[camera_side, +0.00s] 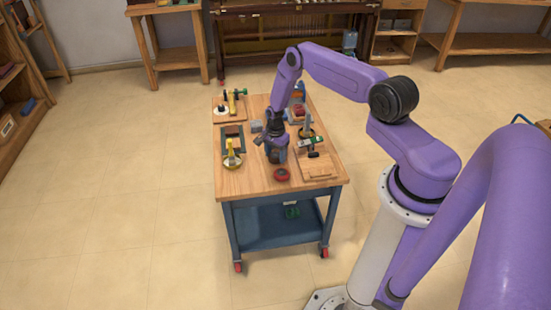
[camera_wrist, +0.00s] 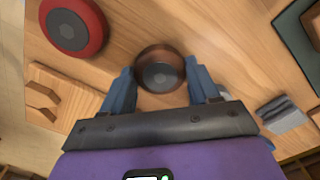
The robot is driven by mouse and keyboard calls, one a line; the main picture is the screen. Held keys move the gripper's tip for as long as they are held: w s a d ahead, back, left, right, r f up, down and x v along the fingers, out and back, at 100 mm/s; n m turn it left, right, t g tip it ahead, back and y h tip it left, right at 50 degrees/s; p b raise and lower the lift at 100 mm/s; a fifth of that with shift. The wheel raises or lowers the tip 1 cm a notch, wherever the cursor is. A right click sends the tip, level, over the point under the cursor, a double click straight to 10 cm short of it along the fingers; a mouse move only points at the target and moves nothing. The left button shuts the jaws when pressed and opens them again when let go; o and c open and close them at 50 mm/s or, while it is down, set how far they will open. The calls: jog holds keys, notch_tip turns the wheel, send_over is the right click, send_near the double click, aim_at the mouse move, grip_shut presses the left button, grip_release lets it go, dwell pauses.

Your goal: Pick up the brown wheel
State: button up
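The brown wheel (camera_wrist: 158,55), round with a dark grey hub, lies on the wooden tabletop in the wrist view. My gripper (camera_wrist: 159,72) is open, with one blue finger on each side of the wheel's lower part.
A red wheel (camera_wrist: 74,27) lies near the brown one; it also shows in the side view (camera_side: 281,174). A dark tray (camera_side: 232,133) and yellow tool (camera_side: 232,158) are left.

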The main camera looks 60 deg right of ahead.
jog(key=c, duration=0.5)
jog(key=shift+r, duration=0.1)
